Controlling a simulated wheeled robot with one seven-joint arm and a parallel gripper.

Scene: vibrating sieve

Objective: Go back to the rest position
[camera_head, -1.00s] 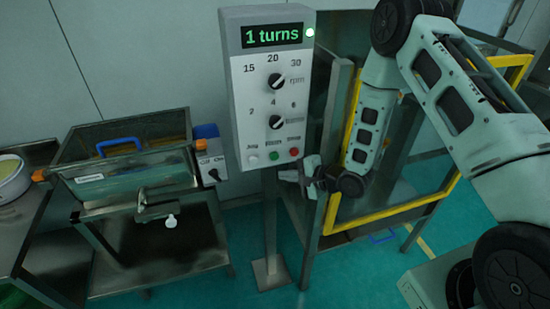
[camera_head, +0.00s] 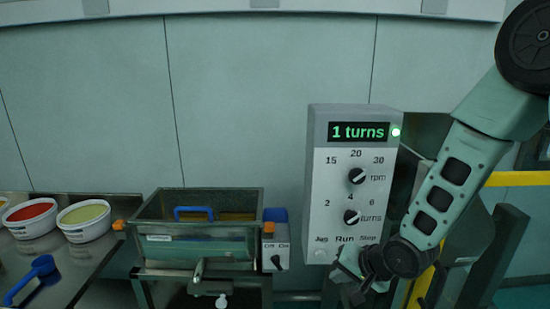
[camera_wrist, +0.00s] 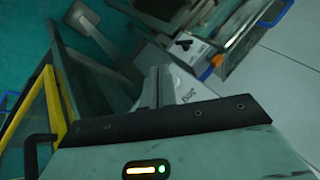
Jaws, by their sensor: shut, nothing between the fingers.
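My gripper (camera_head: 352,280) is shut and empty. In the head view it is low in front of the lower part of the control box (camera_head: 322,200). The box's display reads "1 turns" and a green lamp beside it is lit. My gripper hides part of the button row; the Jog, Run and Stop labels show above it. I cannot tell whether the fingers touch the box. In the wrist view the gripper fingers (camera_wrist: 165,88) point up the picture, with a pale printed face just beyond them.
The metal sieve trough (camera_head: 200,245) with a blue handle stands left of the box. A bench (camera_head: 110,262) at the left holds a red-filled tub (camera_head: 30,212), a yellow-green-filled tub (camera_head: 84,214) and a blue scoop (camera_head: 40,268). A yellow-edged frame (camera_head: 515,179) is behind my arm.

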